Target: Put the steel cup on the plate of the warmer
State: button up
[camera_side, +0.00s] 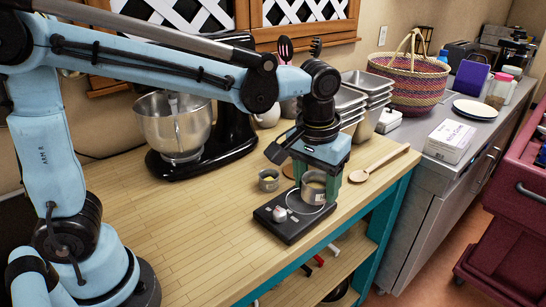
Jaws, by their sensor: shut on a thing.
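The steel cup (314,193) is upright and holds something tan or yellowish. My gripper (316,181) points down over it with its green fingers closed on the cup's sides. The warmer (289,228) is a flat black unit near the table's front right edge, with a white knob at its left and a round plate (309,208) marked by a pale ring. The cup is over the back part of this plate; I cannot tell if its base touches it. The gripper body hides the cup's far side.
A small tin (268,180) with yellow contents stands just left of the warmer. A wooden spoon (380,165) lies to the right. A stand mixer with a steel bowl (172,127) is behind left, stacked steel pans (365,92) behind. The wooden table (190,235) is clear at front left.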

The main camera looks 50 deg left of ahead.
jog(key=shift+w+d, duration=0.3)
jog(key=w+a+f, duration=0.2)
jog(key=a, duration=0.1)
jog(key=w+a+f, duration=0.2)
jog(key=a, duration=0.1)
jog(key=w+a+f, duration=0.2)
jog(key=a+f, duration=0.1)
jog(key=shift+w+a, duration=0.1)
jog(key=shift+w, duration=0.15)
jog(key=shift+f, duration=1.95)
jog(key=shift+f, duration=0.15)
jog(key=o, duration=1.1)
